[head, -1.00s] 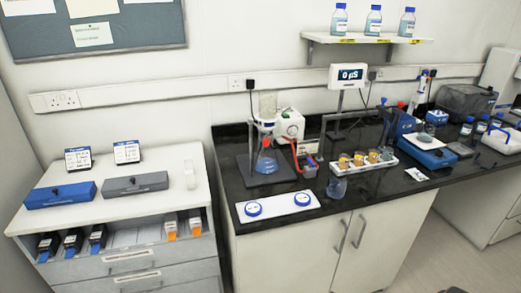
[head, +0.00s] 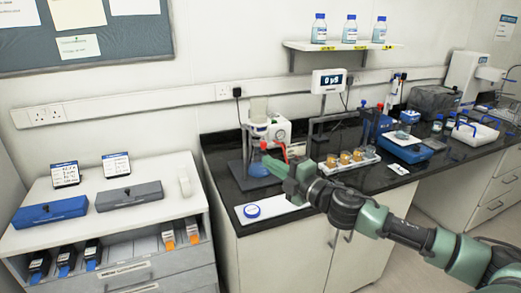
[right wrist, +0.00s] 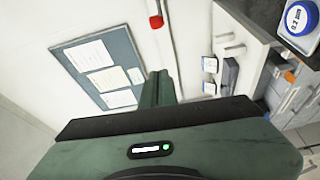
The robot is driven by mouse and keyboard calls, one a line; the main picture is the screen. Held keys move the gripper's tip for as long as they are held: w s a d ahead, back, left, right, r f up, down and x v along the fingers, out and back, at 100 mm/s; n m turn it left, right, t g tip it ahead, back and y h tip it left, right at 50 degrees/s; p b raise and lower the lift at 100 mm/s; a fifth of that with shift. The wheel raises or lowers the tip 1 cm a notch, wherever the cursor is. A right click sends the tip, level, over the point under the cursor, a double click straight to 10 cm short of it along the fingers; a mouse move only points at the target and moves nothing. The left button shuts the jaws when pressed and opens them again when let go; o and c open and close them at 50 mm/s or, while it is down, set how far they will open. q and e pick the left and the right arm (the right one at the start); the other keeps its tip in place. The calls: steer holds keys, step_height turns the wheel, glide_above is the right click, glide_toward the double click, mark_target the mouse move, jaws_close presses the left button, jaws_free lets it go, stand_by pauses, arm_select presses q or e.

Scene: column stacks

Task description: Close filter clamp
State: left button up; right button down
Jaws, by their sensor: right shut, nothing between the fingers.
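In the right wrist view, a red tip (right wrist: 156,21) on a pale bar shows beyond the green finger (right wrist: 160,88). My left gripper is out of view.
A white tray (head: 284,207) with a blue disc (head: 251,211) lies at the bench's front edge, partly behind my right arm. A pressure gauge unit (head: 278,131) stands behind the flask. A rack of amber cups (head: 351,160) stands to the right.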

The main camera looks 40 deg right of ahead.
steer(key=w+p, duration=0.5)
steer(key=w, duration=0.5)
steer(key=d, duration=0.1)
steer(key=s+d, duration=0.1)
steer(key=d, duration=0.1)
steer(key=shift+d+f, duration=0.15)
steer(key=shift+f, duration=0.05)
stand_by(0.3)
